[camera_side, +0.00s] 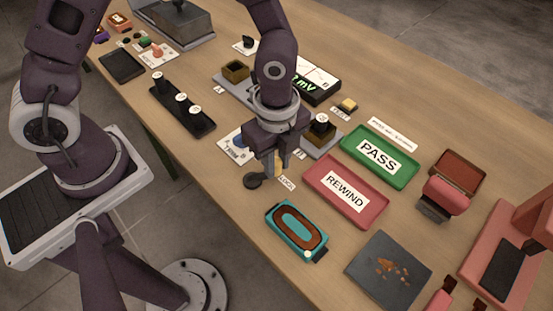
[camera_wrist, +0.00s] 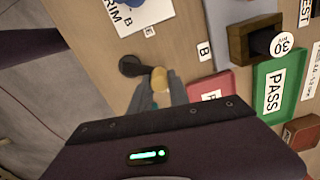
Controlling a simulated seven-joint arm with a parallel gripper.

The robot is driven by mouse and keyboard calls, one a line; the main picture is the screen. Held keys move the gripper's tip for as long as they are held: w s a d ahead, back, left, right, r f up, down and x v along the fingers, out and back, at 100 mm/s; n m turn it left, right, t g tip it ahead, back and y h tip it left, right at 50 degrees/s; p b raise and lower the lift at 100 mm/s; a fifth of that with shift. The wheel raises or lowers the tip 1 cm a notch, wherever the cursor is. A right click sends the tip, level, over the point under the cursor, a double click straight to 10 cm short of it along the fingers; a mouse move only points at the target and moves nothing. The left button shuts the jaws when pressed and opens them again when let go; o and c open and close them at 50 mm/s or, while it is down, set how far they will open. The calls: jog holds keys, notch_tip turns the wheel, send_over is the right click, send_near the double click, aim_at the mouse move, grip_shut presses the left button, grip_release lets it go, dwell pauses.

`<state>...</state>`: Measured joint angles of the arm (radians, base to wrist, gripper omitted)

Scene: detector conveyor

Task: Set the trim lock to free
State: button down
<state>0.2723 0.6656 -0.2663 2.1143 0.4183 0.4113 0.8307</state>
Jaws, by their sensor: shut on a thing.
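The trim lock (camera_side: 253,181) is a small dark round pivot on the table, with a short lever ending in a tan knob. It also shows in the wrist view (camera_wrist: 131,66), where the lever points right toward the tan knob (camera_wrist: 159,79). My gripper (camera_side: 280,168) is low over the table, its fingers shut on the tan knob. In the wrist view my gripper (camera_wrist: 160,92) has a grey finger on each side of the knob. A small white label reading LOCK (camera_side: 287,184) lies right of the fingers in the side view. The fingers partly hide the lever's end.
A pink REWIND tray (camera_side: 322,201) and a green PASS tray (camera_side: 401,171) lie to the right. A teal and brown device (camera_side: 274,223) sits in front. A TRIM B card (camera_side: 229,148) lies behind the lock. Bare wood surrounds the pivot's front.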

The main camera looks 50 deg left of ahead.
jog(key=n, duration=0.1)
jog(key=a+n, duration=0.1)
jog(key=n, duration=0.1)
jog(key=shift+w+a+n, duration=0.25)
jog(key=shift+w+n, duration=0.05)
jog(key=shift+w, duration=0.05)
jog(key=a+n, duration=0.1)
jog(key=n, duration=0.1)
jog(key=shift+w+a+n, duration=0.1)
jog(key=shift+n, duration=0.3)
jog(key=a+n, duration=0.1)
jog(key=n, duration=0.2)
jog(key=shift+a, duration=0.2)
jog(key=shift+s+a+n, duration=0.15)
jog(key=shift+a+n, duration=0.1)
jog(key=shift+n, duration=0.4)
jog(key=shift+s+a+n, duration=0.15)
jog(key=shift+a+n, duration=0.1)
jog(key=shift+n, duration=0.4)
jog(key=c, duration=1.2)
grip_release()
jog(key=shift+c, duration=0.2)
